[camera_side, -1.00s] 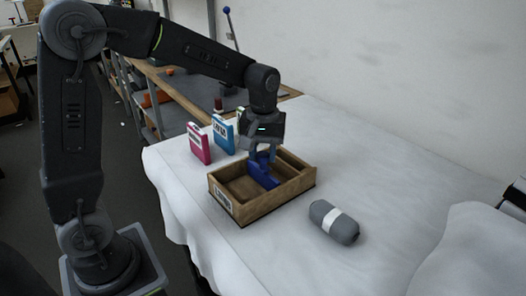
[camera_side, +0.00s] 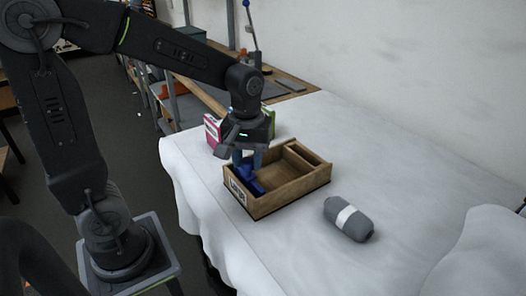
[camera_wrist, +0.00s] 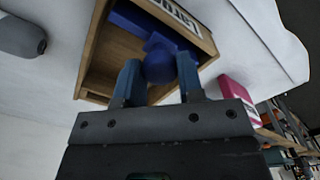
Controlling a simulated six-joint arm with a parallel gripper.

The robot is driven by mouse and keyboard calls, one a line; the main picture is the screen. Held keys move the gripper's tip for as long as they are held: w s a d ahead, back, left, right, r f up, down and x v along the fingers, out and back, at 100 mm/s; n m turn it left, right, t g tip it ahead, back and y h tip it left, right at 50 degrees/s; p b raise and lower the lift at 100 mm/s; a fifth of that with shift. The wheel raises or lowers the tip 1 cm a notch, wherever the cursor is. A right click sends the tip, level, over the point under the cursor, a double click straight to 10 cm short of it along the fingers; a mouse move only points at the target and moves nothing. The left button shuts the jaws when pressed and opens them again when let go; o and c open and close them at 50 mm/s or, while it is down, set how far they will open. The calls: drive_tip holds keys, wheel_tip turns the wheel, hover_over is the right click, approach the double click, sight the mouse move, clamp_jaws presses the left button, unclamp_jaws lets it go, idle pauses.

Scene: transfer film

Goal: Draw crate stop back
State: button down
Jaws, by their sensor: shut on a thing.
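The wooden crate (camera_side: 290,196) stands on the white-covered table, with a white label on its left end. The blue crate stop (camera_side: 253,186) sits inside, close to the labelled end. My gripper (camera_side: 248,160) reaches down into the crate and is shut on the stop's upper part. In the wrist view, the two blue fingers (camera_wrist: 158,66) flank the stop's rounded knob (camera_wrist: 160,72). The stop's bar (camera_wrist: 130,18) runs across the crate (camera_wrist: 97,50) near the label (camera_wrist: 176,12). The fingers partly hide the stop.
A grey roll with a white band (camera_side: 348,219) lies right of the crate. A pink box (camera_side: 211,130) stands behind my gripper, partly hidden; it also shows in the wrist view (camera_wrist: 237,97). White bulky cloth (camera_side: 480,255) lies at the right. The table around the roll is clear.

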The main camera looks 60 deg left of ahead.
drive_tip(key=shift+s, duration=0.1)
drive_tip(key=c, duration=0.7)
unclamp_jaws()
drive_tip(key=shift+c, duration=0.2)
wheel_tip(320, 180, up, 14)
drive_tip(key=s+d+f+m+t, duration=0.3)
drive_tip(key=s+f+m+t, duration=0.2)
drive_tip(key=s+f+m, duration=0.2)
drive_tip(key=s+m, duration=0.2)
drive_tip(key=shift+s+t, duration=0.3)
drive_tip(key=shift+s, duration=0.05)
